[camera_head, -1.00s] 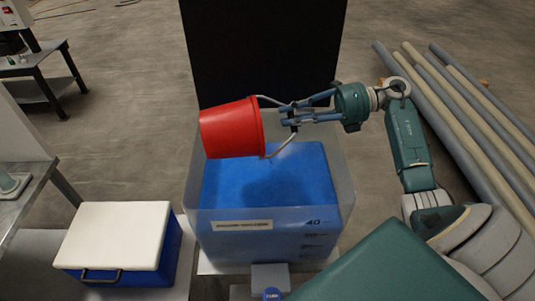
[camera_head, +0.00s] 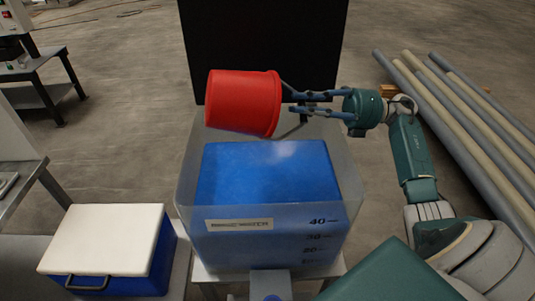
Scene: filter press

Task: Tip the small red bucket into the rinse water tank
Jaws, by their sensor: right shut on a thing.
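The small red bucket (camera_head: 240,102) is tilted on its side above the rinse water tank, its bottom to the left and its rim to the right. My right gripper (camera_head: 294,102) is shut on the bucket's handle, which shows at the rim. The rinse water tank (camera_head: 352,195) is a clear box with blue water, a label and level marks on its front. The bucket hangs over the tank's back part, apart from the water. The bucket's inside is hidden. My left gripper is not in view.
A blue cool box with a white lid (camera_head: 103,238) stands left of the tank. A black panel (camera_head: 262,45) rises behind the tank. Several pipes (camera_head: 470,110) lie on the floor at the right. A grey table (camera_head: 35,160) is at the left edge.

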